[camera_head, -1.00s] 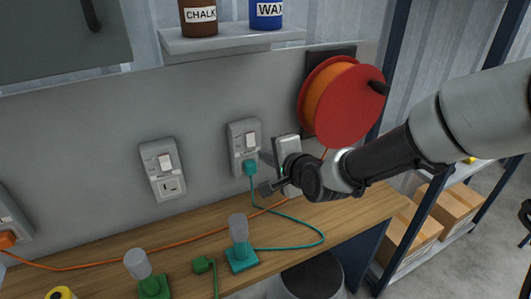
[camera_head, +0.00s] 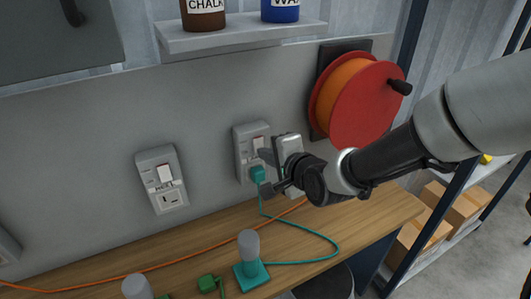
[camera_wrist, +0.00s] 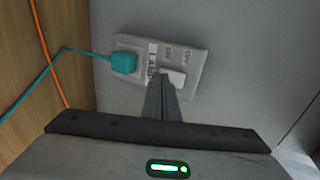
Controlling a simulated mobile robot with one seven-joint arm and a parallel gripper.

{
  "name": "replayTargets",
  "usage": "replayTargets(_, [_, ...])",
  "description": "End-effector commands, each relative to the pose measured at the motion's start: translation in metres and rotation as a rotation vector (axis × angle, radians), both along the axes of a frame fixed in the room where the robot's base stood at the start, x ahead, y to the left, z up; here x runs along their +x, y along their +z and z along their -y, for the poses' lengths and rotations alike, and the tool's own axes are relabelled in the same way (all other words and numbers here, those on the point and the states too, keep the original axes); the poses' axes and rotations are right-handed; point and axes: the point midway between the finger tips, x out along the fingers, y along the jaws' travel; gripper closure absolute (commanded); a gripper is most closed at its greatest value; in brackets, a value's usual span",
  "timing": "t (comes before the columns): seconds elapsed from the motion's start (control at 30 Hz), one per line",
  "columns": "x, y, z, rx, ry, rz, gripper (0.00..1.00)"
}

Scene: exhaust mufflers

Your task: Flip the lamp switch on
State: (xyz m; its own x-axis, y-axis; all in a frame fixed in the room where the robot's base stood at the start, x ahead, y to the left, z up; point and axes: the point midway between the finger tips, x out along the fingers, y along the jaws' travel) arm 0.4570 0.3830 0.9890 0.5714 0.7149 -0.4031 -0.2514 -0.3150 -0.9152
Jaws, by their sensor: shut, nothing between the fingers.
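The lamp switch is a white rocker (camera_head: 258,142) on a grey outlet plate (camera_head: 242,158) on the wall panel; a reddish strip shows near its top. In the wrist view the rocker (camera_wrist: 174,77) sits beside a label that seems to read LAMP (camera_wrist: 152,53). A teal plug (camera_head: 257,174) sits in the same plate, its cord running to a teal-based lamp (camera_head: 252,277) with a grey top. My gripper (camera_wrist: 162,80) is shut and empty, fingertips at the rocker, partly covering it. Whether they touch cannot be told.
Another outlet plate (camera_head: 162,190) is at the left; one (camera_head: 288,144) is partly behind my gripper. A red cable reel (camera_head: 365,105) hangs at the right. An orange cord (camera_head: 160,264) and green plug (camera_head: 207,283) lie on the wooden bench (camera_head: 385,212). A shelf (camera_head: 240,38) is above.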

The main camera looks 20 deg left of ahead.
Motion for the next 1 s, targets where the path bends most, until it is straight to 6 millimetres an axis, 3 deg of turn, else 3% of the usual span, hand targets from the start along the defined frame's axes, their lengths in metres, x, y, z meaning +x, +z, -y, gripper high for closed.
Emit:
replayTargets(0.67, [0.003, -0.002, -0.004, 0.001, 0.0, 0.001, 1.0])
replayTargets(1.0, [0.004, 0.014, -0.005, 0.004, -0.001, 0.005, 1.0])
